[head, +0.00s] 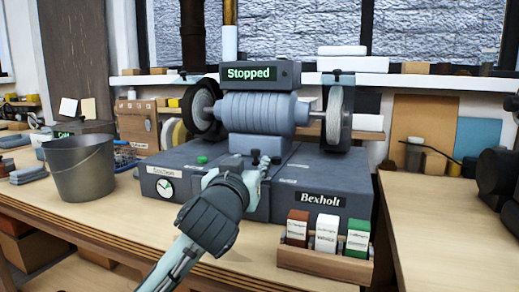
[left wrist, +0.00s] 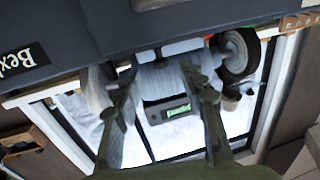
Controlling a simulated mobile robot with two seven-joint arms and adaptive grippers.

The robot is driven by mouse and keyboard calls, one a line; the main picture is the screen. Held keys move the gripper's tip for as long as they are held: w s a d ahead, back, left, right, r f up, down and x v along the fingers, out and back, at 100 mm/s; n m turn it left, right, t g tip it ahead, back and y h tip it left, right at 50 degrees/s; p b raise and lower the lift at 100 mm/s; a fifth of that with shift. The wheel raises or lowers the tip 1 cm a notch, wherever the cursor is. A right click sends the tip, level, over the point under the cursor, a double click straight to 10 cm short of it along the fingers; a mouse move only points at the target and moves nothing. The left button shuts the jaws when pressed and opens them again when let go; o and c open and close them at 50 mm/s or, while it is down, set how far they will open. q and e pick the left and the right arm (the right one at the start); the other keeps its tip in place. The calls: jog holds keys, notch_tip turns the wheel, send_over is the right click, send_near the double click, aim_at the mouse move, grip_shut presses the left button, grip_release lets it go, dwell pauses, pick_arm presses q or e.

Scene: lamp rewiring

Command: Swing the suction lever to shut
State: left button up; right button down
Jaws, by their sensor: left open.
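The grey grinder-polisher (head: 258,112) stands on a dark base cabinet marked Bexholt (head: 320,200), and its display reads Stopped (head: 249,73). Small dark knobbed parts (head: 276,160) stand on the cabinet top just by my left fingertips. One may be the suction lever, but its shape and setting are too small to tell. My left gripper (head: 258,168) is at the cabinet's front upper edge, partly hidden by its own wrist. In the left wrist view its fingers (left wrist: 152,85) are apart with nothing seen between them. Contact with the lever cannot be told. My right gripper is out of view.
A metal bucket (head: 82,166) stands left of the cabinet. A wooden rack (head: 325,262) with several labelled boxes sits in front at right. A green button (head: 202,160) and a round dial (head: 165,187) are on the cabinet's left.

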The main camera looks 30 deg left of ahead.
aim_at(255, 155)
pick_arm(q)
jog(key=shift+w+a+r, duration=0.1)
jog(key=shift+w+a, duration=0.05)
jog(key=shift+w, duration=0.25)
jog(key=p+x, duration=0.1)
jog(key=x, duration=0.4)
jog(key=shift+w+a, duration=0.1)
jog(key=shift+w, duration=0.2)
jog(key=shift+w+a, duration=0.15)
jog(key=shift+w, duration=0.2)
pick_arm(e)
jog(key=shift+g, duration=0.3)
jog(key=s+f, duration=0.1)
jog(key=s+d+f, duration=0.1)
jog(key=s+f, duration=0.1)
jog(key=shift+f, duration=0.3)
pick_arm(q)
jog(key=shift+c, duration=0.6)
grip_shut()
